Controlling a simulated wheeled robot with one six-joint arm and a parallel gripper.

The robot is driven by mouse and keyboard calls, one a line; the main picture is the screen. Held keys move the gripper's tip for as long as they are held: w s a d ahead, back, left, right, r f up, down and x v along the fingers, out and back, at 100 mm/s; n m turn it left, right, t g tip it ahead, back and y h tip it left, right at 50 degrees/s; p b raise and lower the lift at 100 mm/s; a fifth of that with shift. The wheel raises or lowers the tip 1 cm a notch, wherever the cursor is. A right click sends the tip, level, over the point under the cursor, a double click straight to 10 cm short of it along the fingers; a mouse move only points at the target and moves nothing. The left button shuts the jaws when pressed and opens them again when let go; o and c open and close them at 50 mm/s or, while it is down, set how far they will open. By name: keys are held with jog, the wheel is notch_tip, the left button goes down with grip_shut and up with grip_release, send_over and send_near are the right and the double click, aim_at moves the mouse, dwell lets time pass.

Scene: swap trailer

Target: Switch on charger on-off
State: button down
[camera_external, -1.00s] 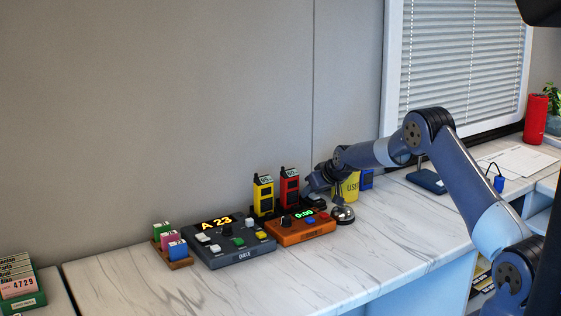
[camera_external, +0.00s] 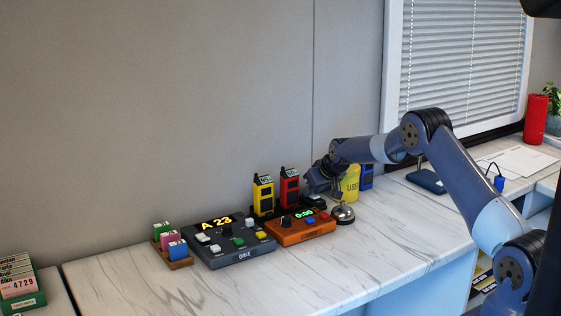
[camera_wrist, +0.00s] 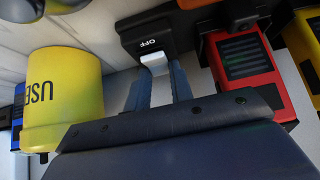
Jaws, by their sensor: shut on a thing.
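The charger is a black base under the yellow radio (camera_external: 263,194) and the red radio (camera_external: 289,188). In the wrist view, its black end panel (camera_wrist: 130,35) carries the word OFF and a light grey switch lever (camera_wrist: 153,58). My gripper (camera_wrist: 158,74) is at that lever, its two blue-grey fingers shut on it. In the external view, my gripper (camera_external: 317,190) is just right of the red radio, low behind the orange timer box, and hides the charger's switch end.
The orange timer box (camera_external: 305,231) and silver bell (camera_external: 343,214) stand in front of my gripper. The yellow USED cup (camera_wrist: 62,95) is close beside it. The dark queue console (camera_external: 240,254) is to the left. The counter's front is clear.

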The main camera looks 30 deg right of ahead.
jog(key=shift+r, duration=0.1)
jog(key=c, duration=1.2)
grip_release()
jog(key=shift+c, duration=0.2)
jog(key=b+v, duration=0.1)
jog(key=v, duration=0.9)
jog(key=shift+s+r, duration=0.2)
jog(key=shift+s, duration=0.05)
jog(key=shift+f+b, duration=0.1)
jog(key=shift+b, duration=0.25)
